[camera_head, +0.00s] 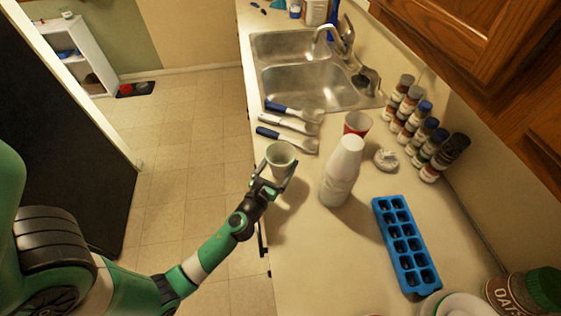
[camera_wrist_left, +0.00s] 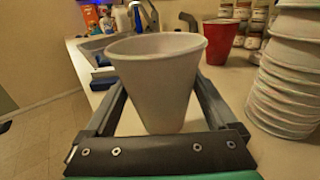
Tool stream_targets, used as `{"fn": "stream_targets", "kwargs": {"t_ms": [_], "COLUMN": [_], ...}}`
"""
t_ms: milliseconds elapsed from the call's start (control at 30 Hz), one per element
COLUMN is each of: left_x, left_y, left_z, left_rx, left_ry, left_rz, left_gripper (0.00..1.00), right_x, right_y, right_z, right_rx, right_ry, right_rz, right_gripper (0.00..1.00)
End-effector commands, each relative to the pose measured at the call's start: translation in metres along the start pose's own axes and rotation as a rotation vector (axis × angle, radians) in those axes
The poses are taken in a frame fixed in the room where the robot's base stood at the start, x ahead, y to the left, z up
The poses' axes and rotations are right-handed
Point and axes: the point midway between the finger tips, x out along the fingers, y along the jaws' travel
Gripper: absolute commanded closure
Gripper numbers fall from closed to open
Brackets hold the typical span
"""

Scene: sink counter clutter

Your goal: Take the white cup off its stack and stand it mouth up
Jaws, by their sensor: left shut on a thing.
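A white cup (camera_head: 280,156) is mouth up between the fingers of my left gripper (camera_head: 276,174), near the counter's front edge. In the left wrist view the cup (camera_wrist_left: 158,75) is upright, with a finger on each side. My left gripper is shut on it. I cannot tell whether its base touches the counter. A stack of white cups (camera_head: 342,172), mouths down, stands just to the right, apart from the held cup. The stack also shows at the right of the left wrist view (camera_wrist_left: 285,85). My right gripper is in neither view.
A red cup (camera_head: 357,123) stands behind the stack. Several blue-and-white utensils (camera_head: 287,132) lie before the sink (camera_head: 310,88). Several spice jars (camera_head: 430,137) line the wall. A blue ice tray (camera_head: 405,240) lies right of the stack. Bare counter (camera_head: 310,245) is in front.

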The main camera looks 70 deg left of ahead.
Motion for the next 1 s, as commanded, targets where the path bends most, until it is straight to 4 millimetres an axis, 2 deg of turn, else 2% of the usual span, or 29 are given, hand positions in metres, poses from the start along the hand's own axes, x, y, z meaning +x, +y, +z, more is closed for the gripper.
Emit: {"fn": "stream_targets", "kwargs": {"t_ms": [33, 133, 567, 1000], "left_x": [0.000, 0.000, 0.000, 0.000], "left_y": [0.000, 0.000, 0.000, 0.000], "left_z": [-0.009, -0.013, -0.014, -0.024], "left_rx": [0.000, 0.001, 0.000, -0.001], "left_ry": [0.000, 0.000, 0.000, 0.000], "left_rz": [0.000, 0.000, 0.000, 0.000], "left_gripper": [0.59, 0.59, 0.59, 0.59], "right_x": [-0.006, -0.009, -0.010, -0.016], "right_y": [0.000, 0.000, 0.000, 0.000], "right_z": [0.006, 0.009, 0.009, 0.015], "right_rx": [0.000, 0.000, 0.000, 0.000], "right_ry": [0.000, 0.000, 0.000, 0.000], "right_rz": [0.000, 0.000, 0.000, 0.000], "right_gripper": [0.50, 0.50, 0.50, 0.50]}}
